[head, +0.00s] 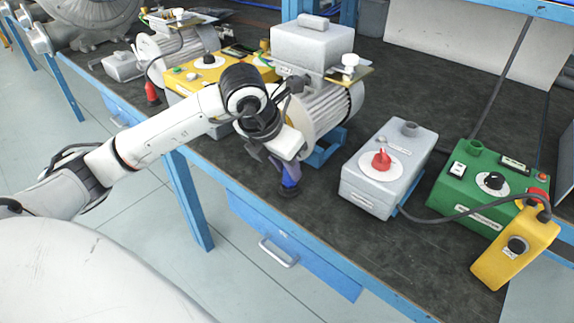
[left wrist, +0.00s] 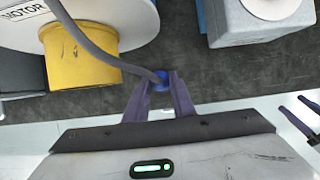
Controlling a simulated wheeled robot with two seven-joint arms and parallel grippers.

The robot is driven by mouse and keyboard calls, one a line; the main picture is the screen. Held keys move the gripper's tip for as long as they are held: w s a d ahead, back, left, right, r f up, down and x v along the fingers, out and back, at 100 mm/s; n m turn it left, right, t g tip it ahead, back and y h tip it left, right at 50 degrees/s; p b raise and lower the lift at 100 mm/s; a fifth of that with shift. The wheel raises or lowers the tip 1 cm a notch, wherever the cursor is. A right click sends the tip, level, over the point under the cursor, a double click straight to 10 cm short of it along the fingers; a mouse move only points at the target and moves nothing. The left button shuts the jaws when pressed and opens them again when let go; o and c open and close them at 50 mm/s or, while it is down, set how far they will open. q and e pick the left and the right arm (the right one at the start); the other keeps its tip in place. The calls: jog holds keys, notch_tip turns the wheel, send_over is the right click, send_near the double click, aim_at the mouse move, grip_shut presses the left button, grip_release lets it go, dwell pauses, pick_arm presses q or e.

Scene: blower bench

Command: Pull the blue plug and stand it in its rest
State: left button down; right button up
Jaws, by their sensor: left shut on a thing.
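My left gripper (head: 287,176) is shut on the blue plug (head: 291,178) near the bench's front edge. The left wrist view shows the plug (left wrist: 161,80) between my two fingertips, with its grey cable running to the upper left. A dark round piece (head: 288,191) sits directly below the plug on the bench. I cannot tell whether the plug is seated in it or just above it. Two dark fingers at the right edge of the left wrist view look like my right gripper (left wrist: 299,115), apart and empty.
A motor (head: 335,105) stands behind my left gripper. To the right are a grey box (head: 362,192) with a red knob, a green box (head: 458,187) and a yellow pendant (head: 512,255). Dark mat (head: 350,245) lies bare in front of the grey box.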

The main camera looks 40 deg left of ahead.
pick_arm(q)
jog(key=shift+f+b, duration=0.45)
jog(key=shift+f, duration=0.05)
pick_arm(e)
jog(key=shift+f, duration=0.5)
pick_arm(q)
jog(key=c, duration=1.4)
grip_release()
jog(key=shift+c, duration=0.2)
jog(key=v, duration=1)
jog(key=shift+p, duration=0.4)
pick_arm(e)
jog(key=shift+w+a+r, duration=0.15)
jog(key=shift+r, duration=0.65)
